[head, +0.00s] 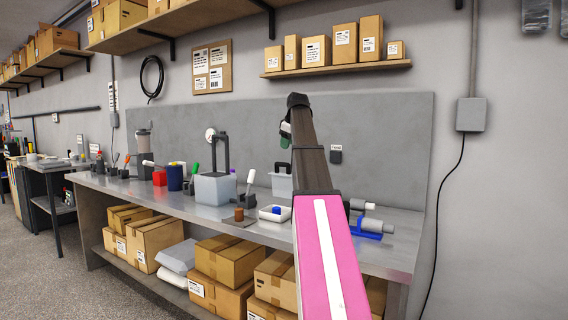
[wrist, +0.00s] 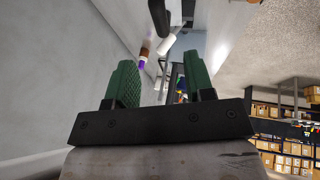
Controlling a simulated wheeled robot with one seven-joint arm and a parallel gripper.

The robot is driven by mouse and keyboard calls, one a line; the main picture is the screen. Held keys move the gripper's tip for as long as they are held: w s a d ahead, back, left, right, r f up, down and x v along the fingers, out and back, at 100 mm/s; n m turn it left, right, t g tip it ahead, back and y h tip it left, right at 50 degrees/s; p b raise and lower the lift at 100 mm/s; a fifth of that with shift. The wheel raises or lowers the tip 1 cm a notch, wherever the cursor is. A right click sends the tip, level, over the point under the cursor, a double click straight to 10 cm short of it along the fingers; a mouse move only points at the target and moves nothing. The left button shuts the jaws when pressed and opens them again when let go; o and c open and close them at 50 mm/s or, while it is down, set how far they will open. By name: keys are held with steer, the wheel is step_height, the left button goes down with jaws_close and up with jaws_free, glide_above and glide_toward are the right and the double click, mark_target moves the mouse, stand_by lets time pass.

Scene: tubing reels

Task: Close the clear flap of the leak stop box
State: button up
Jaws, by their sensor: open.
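A small dark box (head: 336,157) with a white label above it is on the grey back panel, just right of my arm. It may be the leak stop box, but it is too small to be sure. I cannot make out a clear flap or its position. My gripper (head: 285,138) is raised over the bench, left of this box in the picture and partly hidden by my arm. In the wrist view my gripper (wrist: 160,65) has its two green fingers apart with nothing held between them. I cannot identify the box in that view.
A shelf with cartons (head: 315,52) hangs above. A grey wall box (head: 472,115) with a cable is at the right.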

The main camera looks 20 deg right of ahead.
steer(key=x, duration=1)
steer(key=shift+w+f, duration=0.1)
steer(key=shift+a, duration=0.1)
jaws_close()
